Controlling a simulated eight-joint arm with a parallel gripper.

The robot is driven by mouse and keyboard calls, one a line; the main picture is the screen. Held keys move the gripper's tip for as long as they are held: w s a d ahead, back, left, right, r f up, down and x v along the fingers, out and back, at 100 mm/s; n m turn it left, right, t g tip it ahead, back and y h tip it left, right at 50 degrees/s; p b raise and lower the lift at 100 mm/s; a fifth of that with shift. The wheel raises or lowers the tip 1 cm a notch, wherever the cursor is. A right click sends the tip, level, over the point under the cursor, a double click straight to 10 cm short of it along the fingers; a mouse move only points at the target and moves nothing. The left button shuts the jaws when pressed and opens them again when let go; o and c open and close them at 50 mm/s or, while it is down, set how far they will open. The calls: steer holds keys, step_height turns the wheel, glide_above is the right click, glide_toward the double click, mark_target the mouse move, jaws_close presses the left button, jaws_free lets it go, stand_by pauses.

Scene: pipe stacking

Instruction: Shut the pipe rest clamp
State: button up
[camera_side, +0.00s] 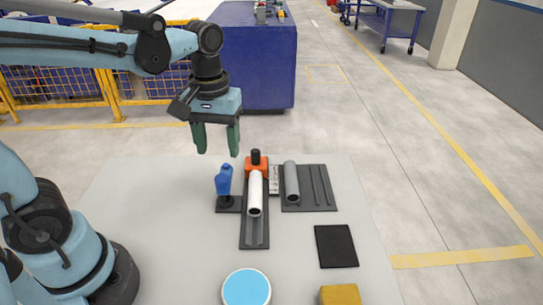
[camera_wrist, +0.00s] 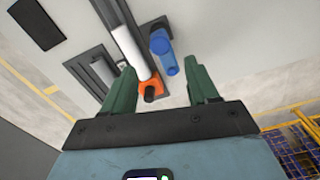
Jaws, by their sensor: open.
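My gripper (camera_side: 216,142) is open and empty, fingers pointing down, above the back part of the table. Its green fingers also show in the wrist view (camera_wrist: 163,74). A white pipe (camera_side: 255,193) lies in a long dark rest (camera_side: 256,234). An orange block (camera_side: 256,163) with a black knob (camera_side: 255,155) is at the pipe's far end. A blue upright part (camera_side: 223,182) stands on a small dark base just left of the pipe; it also shows in the wrist view (camera_wrist: 162,48). My fingers are apart from all of these. I cannot tell which part is the clamp's moving piece.
A grey pipe (camera_side: 291,180) lies on a grooved dark rack (camera_side: 318,190) to the right. A black square pad (camera_side: 336,246), a blue-topped round disc (camera_side: 247,288) and a yellow block (camera_side: 340,295) are nearer the front. The table's (camera_side: 140,190) left part is bare.

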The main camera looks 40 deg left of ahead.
mark_target(222, 177)
steer(key=shift+f, duration=3.9)
steer(key=shift+c, duration=0.4)
jaws_close()
